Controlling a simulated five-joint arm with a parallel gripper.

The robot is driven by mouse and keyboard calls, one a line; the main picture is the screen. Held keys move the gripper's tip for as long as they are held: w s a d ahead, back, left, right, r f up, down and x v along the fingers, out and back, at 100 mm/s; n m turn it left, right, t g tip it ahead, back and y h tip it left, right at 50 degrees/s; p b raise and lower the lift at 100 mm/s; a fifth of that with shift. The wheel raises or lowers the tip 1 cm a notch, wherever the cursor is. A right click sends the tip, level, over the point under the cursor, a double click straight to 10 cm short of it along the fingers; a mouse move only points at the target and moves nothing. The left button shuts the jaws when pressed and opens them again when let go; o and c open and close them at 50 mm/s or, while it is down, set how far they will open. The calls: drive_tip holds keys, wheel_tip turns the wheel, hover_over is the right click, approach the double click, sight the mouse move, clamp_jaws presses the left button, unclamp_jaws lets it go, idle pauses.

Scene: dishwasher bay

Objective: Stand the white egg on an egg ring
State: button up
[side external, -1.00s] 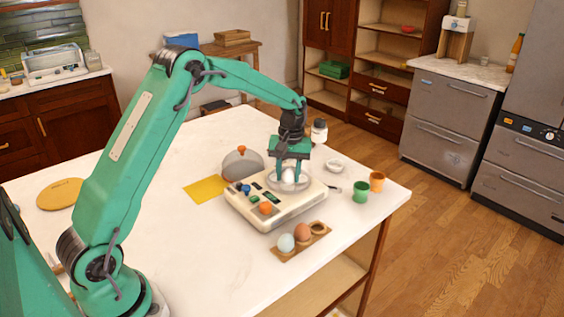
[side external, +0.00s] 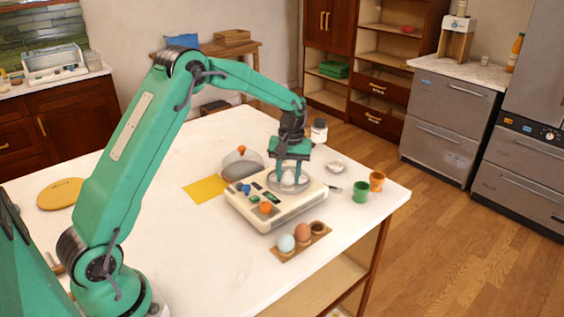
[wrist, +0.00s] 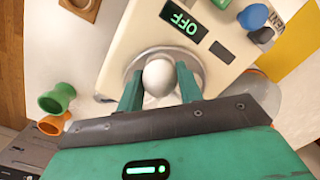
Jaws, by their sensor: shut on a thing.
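The white egg (wrist: 159,77) is between the two green fingers of my gripper (wrist: 160,90), over the round metal pan of the cream appliance. In the side view my gripper (side external: 289,176) points down at the pan (side external: 303,185), shut on the white egg (side external: 289,177), which the fingers partly hide. I cannot tell whether the egg touches the pan. A wooden egg holder (side external: 316,242) in front of the appliance carries a pale blue egg (side external: 286,243) and a brown egg (side external: 302,232). Its right-hand ring (side external: 318,228) is empty.
The cream appliance (side external: 268,219) has coloured knobs and a display reading OFF. A clear dome lid (side external: 243,163) stands behind it. Green (side external: 361,192) and orange (side external: 377,181) cups stand at right, near a small white dish (side external: 336,167). A yellow cloth (side external: 206,190) lies left.

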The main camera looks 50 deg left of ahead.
drive_tip(key=shift+f, duration=0.6)
idle(0.8)
drive_tip(key=o, duration=1.1)
drive_tip(key=shift+r, duration=0.1)
drive_tip(key=shift+r, duration=3.85)
drive_tip(key=shift+r, duration=0.15)
